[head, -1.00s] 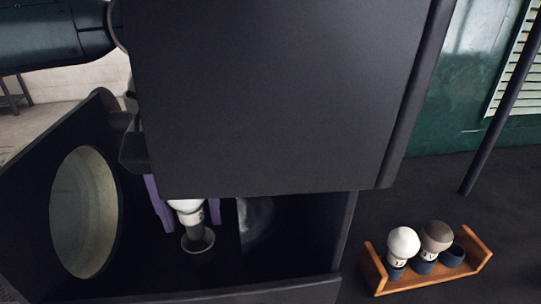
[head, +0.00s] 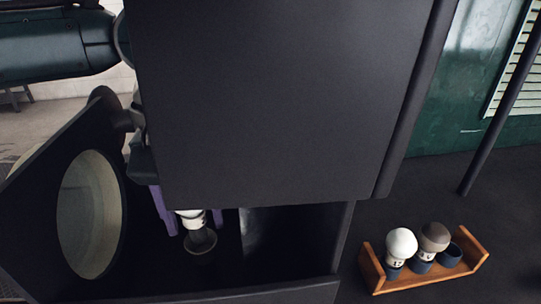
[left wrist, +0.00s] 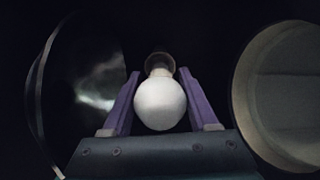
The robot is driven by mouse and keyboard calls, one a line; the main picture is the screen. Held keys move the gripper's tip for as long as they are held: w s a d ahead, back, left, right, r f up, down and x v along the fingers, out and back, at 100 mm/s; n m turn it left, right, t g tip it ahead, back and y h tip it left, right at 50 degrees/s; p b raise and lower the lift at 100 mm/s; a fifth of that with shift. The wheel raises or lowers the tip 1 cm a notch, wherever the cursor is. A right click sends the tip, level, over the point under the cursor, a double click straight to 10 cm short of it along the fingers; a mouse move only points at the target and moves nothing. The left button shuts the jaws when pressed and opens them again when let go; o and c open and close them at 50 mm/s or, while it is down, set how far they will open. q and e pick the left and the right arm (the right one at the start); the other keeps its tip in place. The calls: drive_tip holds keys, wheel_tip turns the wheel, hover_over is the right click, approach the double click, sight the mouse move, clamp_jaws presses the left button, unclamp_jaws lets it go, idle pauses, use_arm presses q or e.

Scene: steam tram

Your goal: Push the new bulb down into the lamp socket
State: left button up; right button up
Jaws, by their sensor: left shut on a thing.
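The new bulb (head: 190,217), with a white globe and pale base, stands over the lamp socket (head: 201,245), a dark round cup with a lighter rim inside the lamp housing. Its lower end meets or overlaps the socket mouth; how deep it sits I cannot tell. The housing hides the globe's top. My left gripper (head: 191,213) is shut on the bulb, with one purple finger on each side. In the left wrist view the globe (left wrist: 160,104) lies between the gripper's fingers (left wrist: 160,100), with the socket rim (left wrist: 160,61) beyond it. My right gripper is not in view.
The black lamp housing (head: 260,100) overhangs the bulb closely. Its open door (head: 35,200) with a round glass (head: 90,215) stands at left. A wooden rack (head: 374,268) at right holds a white bulb (head: 400,243), a grey-brown bulb (head: 434,237) and an empty cup (head: 450,254).

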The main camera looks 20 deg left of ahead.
sight(200, 238)
use_arm(q)
drive_tip(key=shift+f, duration=0.45)
idle(0.5)
drive_tip(key=shift+f, duration=0.35)
drive_tip(key=shift+f+b, duration=0.35)
drive_tip(key=shift+f, duration=0.3)
drive_tip(key=shift+f, duration=0.35)
drive_tip(key=shift+f, duration=0.2)
idle(0.3)
drive_tip(key=o, duration=1.4)
drive_tip(key=shift+o, duration=0.6)
drive_tip(key=shift+r, duration=0.15)
